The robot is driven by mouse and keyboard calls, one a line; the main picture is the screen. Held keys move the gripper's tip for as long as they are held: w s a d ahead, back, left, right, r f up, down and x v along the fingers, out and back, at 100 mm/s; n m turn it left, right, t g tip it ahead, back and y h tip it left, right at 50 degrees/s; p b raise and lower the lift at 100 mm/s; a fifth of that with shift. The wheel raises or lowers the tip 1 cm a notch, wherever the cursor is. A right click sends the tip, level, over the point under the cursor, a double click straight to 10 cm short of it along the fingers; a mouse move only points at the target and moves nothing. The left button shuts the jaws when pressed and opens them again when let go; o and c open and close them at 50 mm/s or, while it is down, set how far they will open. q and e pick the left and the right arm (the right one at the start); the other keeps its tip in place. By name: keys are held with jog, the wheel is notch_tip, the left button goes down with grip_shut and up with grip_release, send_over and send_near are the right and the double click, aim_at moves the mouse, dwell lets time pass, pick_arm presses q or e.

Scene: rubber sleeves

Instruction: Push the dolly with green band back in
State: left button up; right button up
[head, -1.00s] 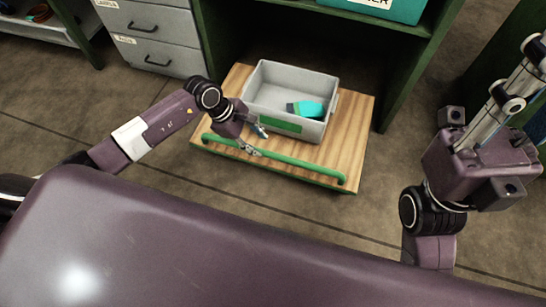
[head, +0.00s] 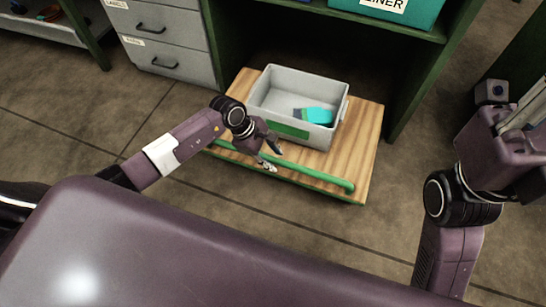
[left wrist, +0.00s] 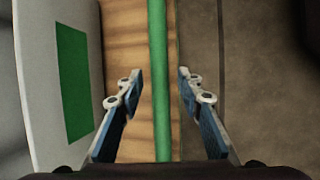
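The dolly is a wooden board (head: 362,135) with a green handle bar (head: 318,177) along its near edge. It carries a grey bin (head: 340,106) with a green band (head: 289,130) on its near side. Its far part lies at the opening under a green shelf unit, and its near part sticks out.
A teal object (head: 314,116) lies in the bin. The green shelf unit (head: 405,82) stands behind, with a teal box (head: 405,12) on its shelf. Grey drawers (head: 165,50) stand to the left. The floor before the dolly is clear.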

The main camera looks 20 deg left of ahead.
pick_arm(q)
grip_shut()
jog(key=shift+w, duration=0.1)
